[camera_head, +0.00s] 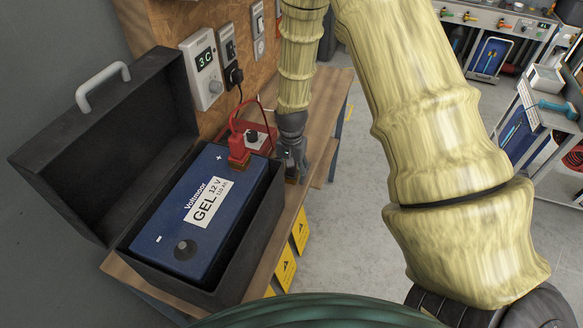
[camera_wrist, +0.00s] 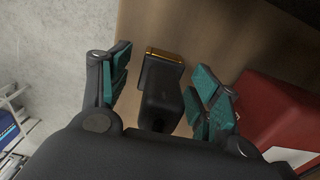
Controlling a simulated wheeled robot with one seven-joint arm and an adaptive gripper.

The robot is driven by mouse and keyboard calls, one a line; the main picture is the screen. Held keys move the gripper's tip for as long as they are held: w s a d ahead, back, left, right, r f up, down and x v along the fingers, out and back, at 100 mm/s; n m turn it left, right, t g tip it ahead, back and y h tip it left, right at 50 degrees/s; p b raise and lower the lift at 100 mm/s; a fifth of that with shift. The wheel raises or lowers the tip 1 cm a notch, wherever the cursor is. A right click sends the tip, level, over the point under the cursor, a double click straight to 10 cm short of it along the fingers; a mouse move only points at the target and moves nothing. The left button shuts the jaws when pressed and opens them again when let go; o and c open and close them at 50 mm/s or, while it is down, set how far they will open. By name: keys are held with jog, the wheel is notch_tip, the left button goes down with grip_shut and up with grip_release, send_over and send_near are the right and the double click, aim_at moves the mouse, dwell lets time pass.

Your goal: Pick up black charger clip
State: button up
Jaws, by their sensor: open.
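The black charger clip (camera_wrist: 160,98) lies on the wooden bench top, its copper-coloured jaw end towards the top of the wrist view.
A red charger (camera_head: 262,137) stands close to my gripper and shows at the right of the wrist view (camera_wrist: 275,115). The black battery box (camera_head: 245,255) has its lid (camera_head: 110,140) open. Switches and a socket are on the wooden wall panel. Open floor lies right of the bench.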

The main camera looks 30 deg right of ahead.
jog(key=shift+f, duration=0.55)
jog(key=c, duration=1.1)
jog(key=shift+c, duration=0.2)
jog(key=shift+r, duration=0.1)
